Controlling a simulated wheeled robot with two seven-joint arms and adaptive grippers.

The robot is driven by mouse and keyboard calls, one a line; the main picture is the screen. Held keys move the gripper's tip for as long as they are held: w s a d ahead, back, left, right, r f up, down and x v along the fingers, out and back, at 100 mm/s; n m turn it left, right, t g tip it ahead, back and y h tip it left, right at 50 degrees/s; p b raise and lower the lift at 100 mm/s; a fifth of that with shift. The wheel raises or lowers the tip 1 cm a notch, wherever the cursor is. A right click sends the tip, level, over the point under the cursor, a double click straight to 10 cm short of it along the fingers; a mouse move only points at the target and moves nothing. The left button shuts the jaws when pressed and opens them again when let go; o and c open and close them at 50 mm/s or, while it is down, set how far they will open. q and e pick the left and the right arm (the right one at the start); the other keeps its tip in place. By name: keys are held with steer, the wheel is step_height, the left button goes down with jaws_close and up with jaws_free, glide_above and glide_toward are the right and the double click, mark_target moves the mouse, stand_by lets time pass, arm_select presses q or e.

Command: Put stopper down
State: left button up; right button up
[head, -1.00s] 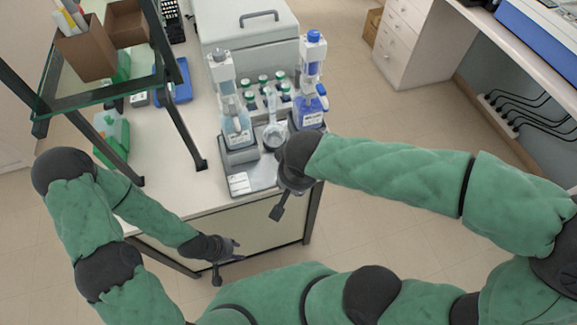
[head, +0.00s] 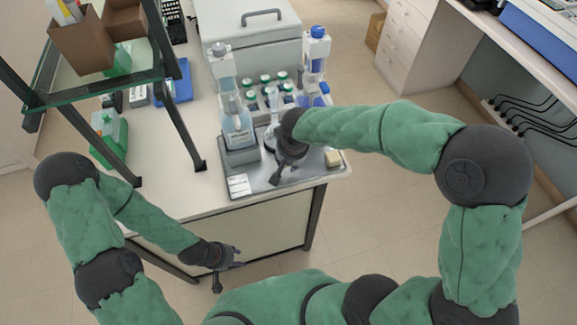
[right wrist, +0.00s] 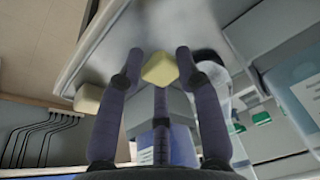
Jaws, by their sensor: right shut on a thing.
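My right gripper (head: 279,172) hangs over the grey tray (head: 262,186) at the bench's front, just right of a clear glass flask (head: 270,138). In the right wrist view its fingers (right wrist: 158,66) are shut on a pale yellow stopper (right wrist: 160,69), held at the fingertips. The stopper is hidden in the head view. I cannot tell whether it touches anything below. My left gripper (head: 226,262) hangs low in front of the bench, away from the tray; its finger opening is unclear.
A second pale yellow block (head: 333,158) lies at the tray's right; it shows in the right wrist view (right wrist: 88,98). Several green-capped vials (head: 265,80) and a shelf frame (head: 180,120) are near.

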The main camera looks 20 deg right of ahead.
mark_target(289, 174)
steer(key=shift+f+b, duration=0.35)
steer(key=shift+f, duration=1.1)
steer(key=shift+f, duration=0.1)
steer(key=shift+f+b, duration=0.3)
steer(key=shift+b, duration=0.15)
steer(key=shift+f+b, duration=0.25)
steer(key=shift+b, duration=0.05)
steer(key=o, duration=0.8)
steer(key=shift+c, duration=0.2)
